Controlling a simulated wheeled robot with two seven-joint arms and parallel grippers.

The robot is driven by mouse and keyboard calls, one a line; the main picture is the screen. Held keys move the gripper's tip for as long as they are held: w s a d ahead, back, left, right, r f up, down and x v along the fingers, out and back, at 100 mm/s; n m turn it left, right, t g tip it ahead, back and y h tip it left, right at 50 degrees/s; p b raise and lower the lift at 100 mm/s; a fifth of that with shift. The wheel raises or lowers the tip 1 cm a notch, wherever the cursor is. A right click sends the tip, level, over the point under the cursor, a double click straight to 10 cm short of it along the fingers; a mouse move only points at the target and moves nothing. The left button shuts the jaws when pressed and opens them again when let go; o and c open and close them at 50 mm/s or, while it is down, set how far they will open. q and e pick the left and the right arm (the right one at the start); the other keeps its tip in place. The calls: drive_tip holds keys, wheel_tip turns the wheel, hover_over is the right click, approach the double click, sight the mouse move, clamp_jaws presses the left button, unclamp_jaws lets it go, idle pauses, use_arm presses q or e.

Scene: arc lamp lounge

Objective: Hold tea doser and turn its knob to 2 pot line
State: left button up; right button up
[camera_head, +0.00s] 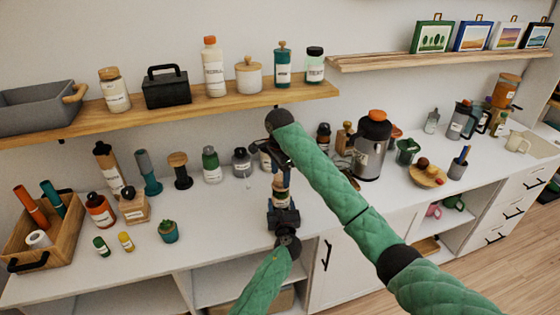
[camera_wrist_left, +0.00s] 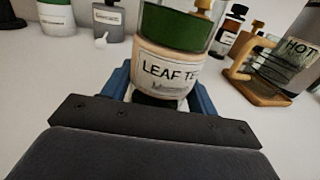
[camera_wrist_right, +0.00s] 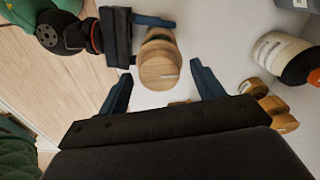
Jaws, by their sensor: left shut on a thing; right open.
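The tea doser (camera_head: 281,198) stands upright at the front of the counter, mostly hidden by my arms in the head view. In the left wrist view, the tea doser (camera_wrist_left: 165,62) shows a cream label reading "LEAF TE" and a green band above. My left gripper (camera_head: 284,214) is shut around its lower body; its blue fingers (camera_wrist_left: 160,95) flank it. My right gripper (camera_head: 281,174) is open just above, pointing down. In the right wrist view, the doser's round wooden top (camera_wrist_right: 159,68) lies between and beyond the open fingers (camera_wrist_right: 163,85), seemingly untouched. The 2 pot line is not readable.
A steel hot-water urn (camera_head: 370,150) stands behind to the right. Bottles, including a green-capped jar (camera_head: 211,165), line the back left. A shelf (camera_head: 215,104) hangs above. The counter's front edge is close.

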sight(280, 177)
wheel_tip(280, 177, up, 11)
drive_tip(key=shift+r, duration=0.2)
idle(0.4)
drive_tip(key=shift+a, duration=0.1)
use_arm(q)
drive_tip(key=o, duration=1.3)
use_arm(e)
drive_tip(key=shift+w, duration=0.1)
